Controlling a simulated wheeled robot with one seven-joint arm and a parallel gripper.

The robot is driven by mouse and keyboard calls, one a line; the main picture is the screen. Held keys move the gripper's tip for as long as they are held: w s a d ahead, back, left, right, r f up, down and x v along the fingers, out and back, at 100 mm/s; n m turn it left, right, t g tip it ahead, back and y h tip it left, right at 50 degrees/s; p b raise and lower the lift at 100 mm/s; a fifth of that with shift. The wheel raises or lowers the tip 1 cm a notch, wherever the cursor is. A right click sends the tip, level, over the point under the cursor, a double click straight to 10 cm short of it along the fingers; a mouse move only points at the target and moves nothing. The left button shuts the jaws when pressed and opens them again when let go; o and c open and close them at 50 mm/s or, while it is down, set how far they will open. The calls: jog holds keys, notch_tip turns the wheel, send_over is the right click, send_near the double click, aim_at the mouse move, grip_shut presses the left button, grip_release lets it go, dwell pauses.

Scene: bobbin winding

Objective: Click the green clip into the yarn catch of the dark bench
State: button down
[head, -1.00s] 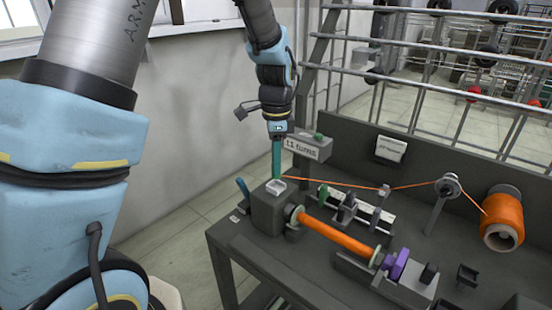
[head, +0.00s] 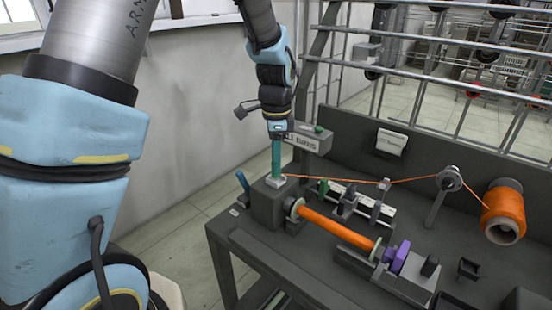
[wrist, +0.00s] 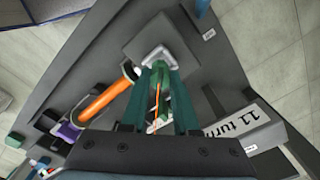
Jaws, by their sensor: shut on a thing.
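My gripper (head: 277,176) points straight down over the block at the near left corner of the dark bench (head: 222,236). Its teal fingers are shut on the green clip (wrist: 162,85), which shows narrowly between them in the wrist view. Orange yarn runs from the clip. The yarn catch, a pale square socket (wrist: 159,56) on top of the grey block (head: 268,205), lies at the fingertips. The fingers hide part of it, and I cannot tell whether the clip is seated in it.
An orange-wound bobbin (head: 338,230) lies between the block and a purple part (head: 400,256). The yarn (head: 410,182) stretches past a guide to an orange spool (head: 503,212). A turns display (head: 308,138) stands close behind my gripper. A blue lever (head: 242,182) is left of the block.

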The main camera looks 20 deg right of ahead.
jog(key=shift+f+b, duration=0.5)
jog(key=shift+f, duration=0.4)
jog(key=c, duration=0.6)
grip_release()
jog(key=shift+r, duration=0.15)
notch_tip(320, 180, up, 11)
jog(key=shift+f+b, duration=0.2)
jog(key=shift+b, duration=0.9)
jog(key=s+a+f+n, duration=0.2)
jog(key=a+f+n, duration=0.2)
jog(key=a+n, duration=0.6)
jog(key=s+a+f+n+t, duration=0.1)
jog(key=a+f+n, duration=0.3)
jog(key=a+n, duration=0.6)
jog(key=s+a, duration=0.1)
jog(key=a, duration=0.9)
jog(key=shift+t, duration=0.3)
